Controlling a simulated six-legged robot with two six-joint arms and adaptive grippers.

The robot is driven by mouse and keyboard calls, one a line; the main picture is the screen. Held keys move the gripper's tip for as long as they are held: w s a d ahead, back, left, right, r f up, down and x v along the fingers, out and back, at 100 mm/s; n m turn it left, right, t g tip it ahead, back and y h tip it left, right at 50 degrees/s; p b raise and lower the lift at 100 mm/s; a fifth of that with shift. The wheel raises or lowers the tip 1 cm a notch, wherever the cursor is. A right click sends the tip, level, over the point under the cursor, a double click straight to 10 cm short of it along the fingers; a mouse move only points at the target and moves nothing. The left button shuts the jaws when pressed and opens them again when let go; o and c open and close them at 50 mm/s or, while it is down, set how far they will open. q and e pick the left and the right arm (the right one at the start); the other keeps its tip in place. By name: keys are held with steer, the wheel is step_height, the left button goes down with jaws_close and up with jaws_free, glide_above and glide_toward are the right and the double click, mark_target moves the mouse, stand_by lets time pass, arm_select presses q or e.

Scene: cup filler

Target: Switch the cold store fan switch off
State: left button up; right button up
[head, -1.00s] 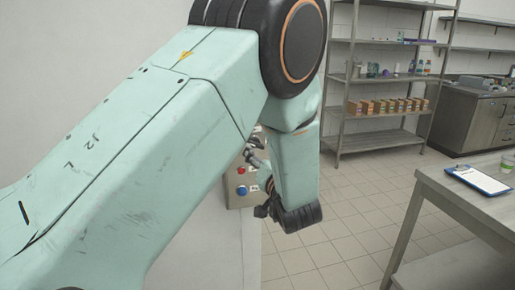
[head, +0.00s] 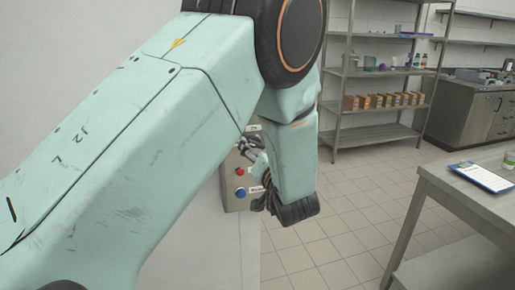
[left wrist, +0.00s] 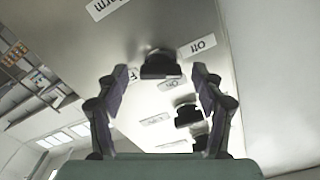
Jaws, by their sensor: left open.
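A grey control box (head: 232,202) with a red button and a blue button is on the wall's end in the head view, partly hidden by my left arm. My left gripper (head: 254,150) is at its upper part. In the left wrist view my left gripper (left wrist: 160,72) is open, its fingers on either side of a dark switch knob (left wrist: 160,64). I cannot tell whether they touch it. An "Off" label (left wrist: 197,46) is at its upper right, and a label starting with "F" is partly hidden by the left finger. The knob's full name is not readable. My right gripper is not in view.
More dark knobs (left wrist: 187,115) sit below on the same panel. A table with a clipboard (head: 484,177) stands at the right. A metal shelf (head: 380,137) with boxes stands at the back. The tiled floor between is clear.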

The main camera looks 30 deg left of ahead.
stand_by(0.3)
arm_select(q)
steer(key=shift+r, duration=0.1)
steer(key=c, duration=1.1)
steer(key=n, duration=0.5)
steer(key=shift+c, duration=0.2)
steer(key=o, duration=1.1)
steer(key=shift+o, duration=0.2)
